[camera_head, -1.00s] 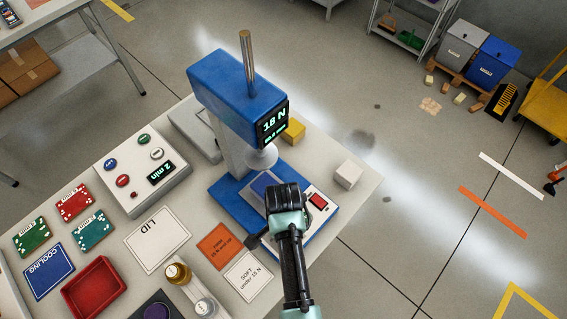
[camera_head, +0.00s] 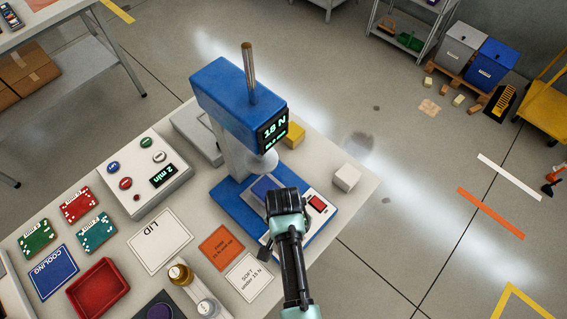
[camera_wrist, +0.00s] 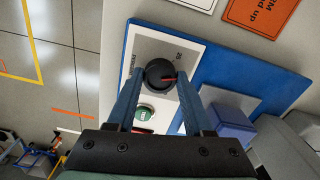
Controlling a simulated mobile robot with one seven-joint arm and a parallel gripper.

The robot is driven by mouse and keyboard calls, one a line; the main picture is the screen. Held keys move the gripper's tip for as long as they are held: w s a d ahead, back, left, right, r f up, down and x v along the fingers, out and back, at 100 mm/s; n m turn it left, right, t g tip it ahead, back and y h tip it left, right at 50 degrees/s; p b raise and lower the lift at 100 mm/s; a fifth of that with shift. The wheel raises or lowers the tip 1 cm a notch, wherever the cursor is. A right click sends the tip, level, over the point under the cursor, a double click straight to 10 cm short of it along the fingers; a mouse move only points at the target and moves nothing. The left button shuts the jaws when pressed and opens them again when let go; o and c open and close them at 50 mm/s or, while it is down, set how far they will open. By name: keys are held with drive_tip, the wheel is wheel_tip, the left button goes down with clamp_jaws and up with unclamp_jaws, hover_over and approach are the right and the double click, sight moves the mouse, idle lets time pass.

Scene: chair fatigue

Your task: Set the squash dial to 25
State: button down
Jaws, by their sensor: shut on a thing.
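The squash dial (camera_wrist: 155,68) is a round black knob with a red pointer mark on the white panel of the blue press, seen in the wrist view. My gripper (camera_wrist: 160,79) has its two blue-grey fingers shut on the knob from either side. In the head view my gripper (camera_head: 284,203) is over the front of the press base and hides the dial. The blue press (camera_head: 237,88) has a display (camera_head: 273,129) that appears to read 18 N.
A green button (camera_wrist: 145,112) lies close to the dial, between my fingers. The red rocker switch (camera_head: 318,203) and a white block (camera_head: 346,177) are to the right. An orange card (camera_head: 221,247), bottles and a red tray (camera_head: 97,287) stand left on the table.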

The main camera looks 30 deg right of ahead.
drive_tip(key=n+p, duration=0.1)
drive_tip(key=n, duration=0.3)
drive_tip(key=shift+r+n, duration=0.1)
drive_tip(key=shift+n, duration=0.2)
drive_tip(key=shift+n+p, duration=0.45)
drive_tip(key=shift+n, duration=1.05)
drive_tip(key=shift+c, duration=1.5)
unclamp_jaws()
wheel_tip(320, 180, up, 13)
drive_tip(key=b, duration=0.1)
drive_tip(key=shift+s, duration=0.1)
